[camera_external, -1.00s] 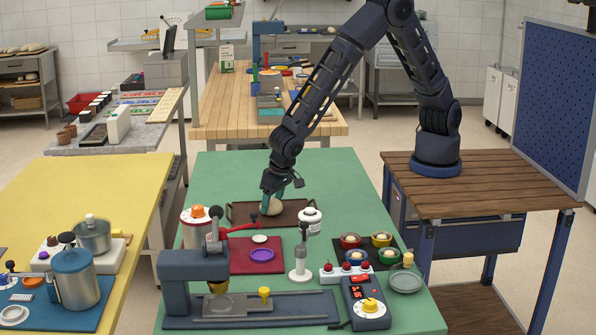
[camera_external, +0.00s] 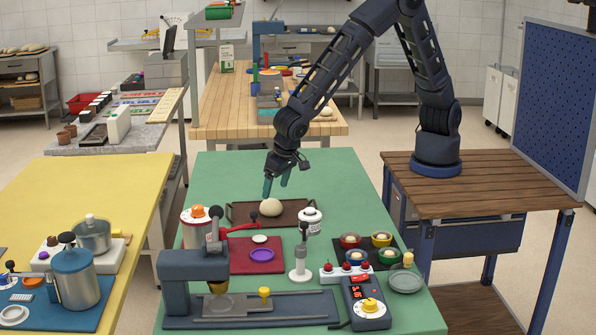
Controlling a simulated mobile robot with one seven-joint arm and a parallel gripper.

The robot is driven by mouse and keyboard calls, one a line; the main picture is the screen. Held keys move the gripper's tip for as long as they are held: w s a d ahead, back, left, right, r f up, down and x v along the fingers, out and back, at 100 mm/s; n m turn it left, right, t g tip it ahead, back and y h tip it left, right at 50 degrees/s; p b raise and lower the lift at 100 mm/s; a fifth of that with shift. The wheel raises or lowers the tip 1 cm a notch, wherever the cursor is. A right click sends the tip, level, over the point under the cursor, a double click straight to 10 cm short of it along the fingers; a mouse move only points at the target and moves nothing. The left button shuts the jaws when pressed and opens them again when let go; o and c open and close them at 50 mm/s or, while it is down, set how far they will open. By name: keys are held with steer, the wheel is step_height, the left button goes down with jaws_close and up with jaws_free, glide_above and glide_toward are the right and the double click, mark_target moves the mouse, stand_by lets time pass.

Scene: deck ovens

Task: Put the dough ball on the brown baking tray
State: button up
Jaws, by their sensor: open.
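A small gap shows between the fingertips and the ball.
A white-based press (camera_external: 300,270) and a blue machine (camera_external: 195,268) are nearer the camera. The green table (camera_external: 320,175) is clear behind the tray.

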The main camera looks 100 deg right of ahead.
steer(key=d+v, duration=0.1)
steer(key=v, duration=0.5)
steer(key=s+d+r+n+y, duration=0.1)
steer(key=s+d+r+n, duration=0.1)
steer(key=s+d+r, duration=0.65)
steer(key=s+d+r+n+y, duration=0.1)
steer(key=s+d+r, duration=0.4)
steer(key=d+r, duration=0.6)
steer(key=s+d+r+n+t, duration=0.1)
steer(key=s+d, duration=0.4)
steer(key=s, duration=0.6)
steer(key=s+d+r+n+t, duration=0.1)
steer(key=s+d+r+n, duration=0.2)
steer(key=s, duration=0.8)
steer(key=shift+d+r, duration=0.15)
steer(key=shift+d, duration=0.7)
steer(key=shift+s, duration=0.15)
